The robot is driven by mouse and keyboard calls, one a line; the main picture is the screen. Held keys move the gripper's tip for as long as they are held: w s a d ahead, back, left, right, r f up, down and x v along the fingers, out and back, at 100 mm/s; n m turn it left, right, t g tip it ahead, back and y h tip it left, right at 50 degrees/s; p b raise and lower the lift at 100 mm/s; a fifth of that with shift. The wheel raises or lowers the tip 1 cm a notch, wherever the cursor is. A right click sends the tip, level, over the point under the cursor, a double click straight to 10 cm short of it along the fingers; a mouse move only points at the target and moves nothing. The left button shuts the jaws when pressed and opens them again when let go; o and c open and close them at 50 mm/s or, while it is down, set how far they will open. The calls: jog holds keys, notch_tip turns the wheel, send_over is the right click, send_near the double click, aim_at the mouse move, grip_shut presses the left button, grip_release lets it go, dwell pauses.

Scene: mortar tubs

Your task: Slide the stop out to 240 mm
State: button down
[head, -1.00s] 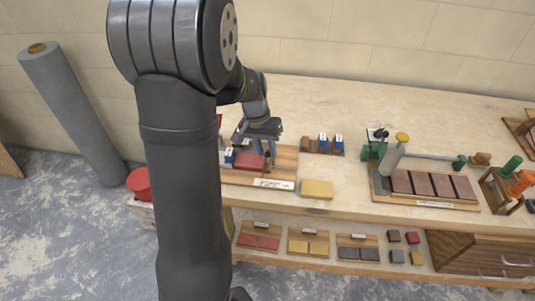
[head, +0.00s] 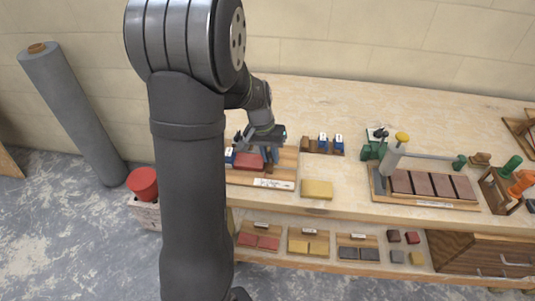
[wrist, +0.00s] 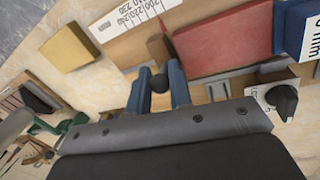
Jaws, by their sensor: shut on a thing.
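My gripper (head: 270,154) is over the right part of a wooden board (head: 289,160). The white scale strip (wrist: 130,15) reads around 200 to 230 near the stop; the exact setting cannot be read. A red brick (wrist: 222,40) lies beside the stop, with a blue block (wrist: 296,22) marked in mm at its far end. The fingers partly hide the stop.
A black knob (wrist: 281,101) sits close to the gripper's side. A yellow brick (head: 317,189) lies right of the board. A rack with blue blocks (head: 323,143) stands behind it. A board with brown bricks (head: 425,185) and a grey cylinder (head: 391,159) is farther right.

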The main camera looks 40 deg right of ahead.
jog(key=s+d, duration=0.3)
jog(key=c, duration=1.6)
grip_release()
jog(key=shift+w+r, duration=0.1)
jog(key=shift+r, duration=0.05)
notch_tip(320, 180, up, 17)
jog(key=w+a, duration=0.2)
jog(key=shift+w, duration=0.35)
